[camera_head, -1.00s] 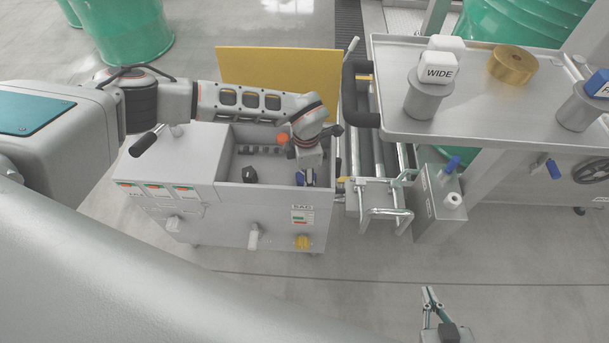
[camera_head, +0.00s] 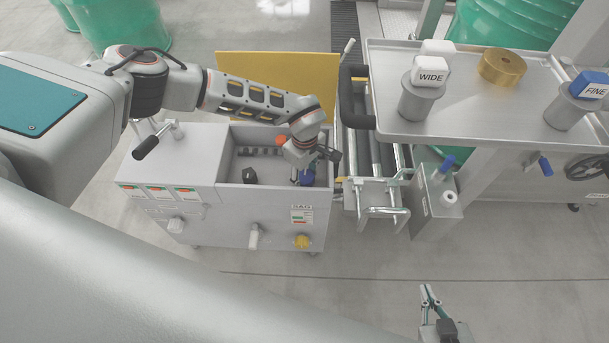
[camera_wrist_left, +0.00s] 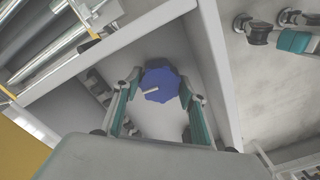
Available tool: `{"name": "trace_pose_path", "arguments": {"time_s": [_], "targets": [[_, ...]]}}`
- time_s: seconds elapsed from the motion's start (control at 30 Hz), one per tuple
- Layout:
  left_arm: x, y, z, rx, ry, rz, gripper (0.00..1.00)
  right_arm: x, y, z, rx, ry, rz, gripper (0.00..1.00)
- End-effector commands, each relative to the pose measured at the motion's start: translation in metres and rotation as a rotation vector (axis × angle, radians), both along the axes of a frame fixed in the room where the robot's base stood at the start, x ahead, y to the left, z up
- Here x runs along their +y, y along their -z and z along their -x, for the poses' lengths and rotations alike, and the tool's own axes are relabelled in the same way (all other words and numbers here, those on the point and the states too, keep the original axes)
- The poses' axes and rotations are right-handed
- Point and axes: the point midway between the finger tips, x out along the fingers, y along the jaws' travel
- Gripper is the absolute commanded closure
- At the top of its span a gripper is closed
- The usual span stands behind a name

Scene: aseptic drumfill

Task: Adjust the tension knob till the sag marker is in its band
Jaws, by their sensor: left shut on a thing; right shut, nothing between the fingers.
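The blue faceted knob (camera_head: 307,178) is inside the open grey cabinet compartment, near its right wall. In the left wrist view the blue knob (camera_wrist_left: 160,82) shows between the fingers, with a pale pointer on it. My left gripper (camera_head: 306,170) reaches down into the compartment and is shut on this knob. The SAG panel (camera_head: 302,215) is on the cabinet front, with small green and red marks; the marker's position is too small to read. My right gripper (camera_head: 430,298) is shut and empty, low over the floor at right.
A black knob (camera_head: 249,175) is in the compartment. A yellow panel (camera_head: 281,80) stands behind. A steel table (camera_head: 470,110) with WIDE and FINE blocks stands at right.

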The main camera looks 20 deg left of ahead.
Motion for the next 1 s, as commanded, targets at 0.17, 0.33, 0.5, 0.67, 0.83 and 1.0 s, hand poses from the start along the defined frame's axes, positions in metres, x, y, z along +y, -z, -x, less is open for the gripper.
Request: {"name": "trace_pose_path", "arguments": {"time_s": [0.17, 0.33, 0.5, 0.67, 0.83, 1.0], "targets": [[0.0009, 0.0018, 0.0006, 0.001, 0.154, -0.003, 0.8, 0.0004, 0.0017, 0.0007, 0.002, 0.0, 0.0, 1.0], [0.0011, 0.0023, 0.0011, 0.003, 0.277, -0.004, 0.8, 0.0005, 0.0028, 0.0013, 0.004, -0.001, 0.0, 1.0], [0.001, 0.0022, 0.001, 0.002, 0.365, -0.002, 0.8, 0.0005, 0.003, 0.0013, 0.004, -0.001, 0.001, 1.0], [0.0011, 0.0021, 0.0008, 0.001, 0.416, -0.003, 0.8, 0.0006, 0.002, 0.0006, 0.002, -0.002, 0.002, 1.0], [0.0011, 0.002, 0.0008, 0.001, 0.442, -0.002, 0.8, 0.0006, 0.0016, 0.0002, 0.001, -0.002, 0.001, 1.0], [0.001, 0.002, 0.0008, 0.001, 0.447, -0.002, 0.8, 0.0005, 0.0016, 0.0002, 0.001, -0.002, 0.001, 1.0]]}}
